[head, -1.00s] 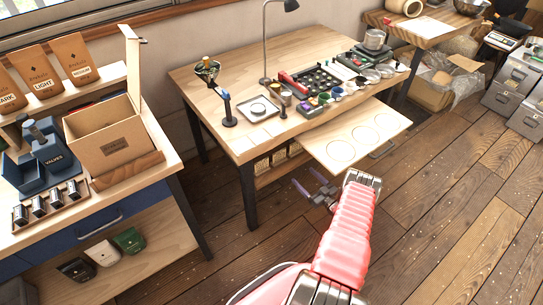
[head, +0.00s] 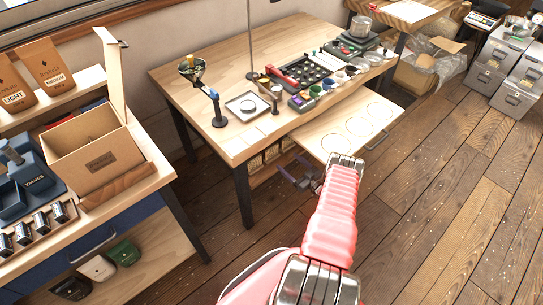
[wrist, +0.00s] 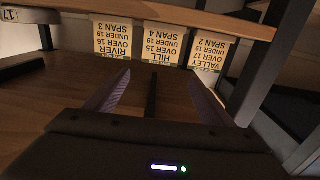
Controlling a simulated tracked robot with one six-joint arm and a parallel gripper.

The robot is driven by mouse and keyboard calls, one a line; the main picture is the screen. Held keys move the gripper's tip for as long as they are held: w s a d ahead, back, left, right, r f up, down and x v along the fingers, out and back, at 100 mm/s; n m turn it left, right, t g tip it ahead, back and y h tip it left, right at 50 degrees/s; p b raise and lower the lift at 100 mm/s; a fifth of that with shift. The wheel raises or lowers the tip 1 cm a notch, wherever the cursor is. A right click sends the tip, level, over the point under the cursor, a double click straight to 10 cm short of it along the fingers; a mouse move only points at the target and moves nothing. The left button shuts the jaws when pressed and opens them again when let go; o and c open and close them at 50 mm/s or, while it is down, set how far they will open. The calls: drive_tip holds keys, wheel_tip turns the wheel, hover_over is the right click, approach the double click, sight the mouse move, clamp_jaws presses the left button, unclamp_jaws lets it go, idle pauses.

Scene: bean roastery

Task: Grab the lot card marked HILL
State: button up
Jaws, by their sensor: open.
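In the head view my gripper (head: 301,176) is low beside the table, under the pull-out board. The cards' print cannot be read there.
The pull-out board (head: 371,112) with ring outlines juts out above my gripper. A dark table leg (head: 243,196) stands left of my gripper. The floor to the right is open.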

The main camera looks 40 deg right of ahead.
sight(272, 148)
drive_tip(key=shift+w+a, duration=0.1)
drive_tip(key=shift+w, duration=3.9)
drive_tip(key=shift+w, duration=2.65)
drive_tip(key=shift+c, duration=0.6)
drive_tip(key=c, duration=1)
drive_tip(key=shift+r, duration=0.25)
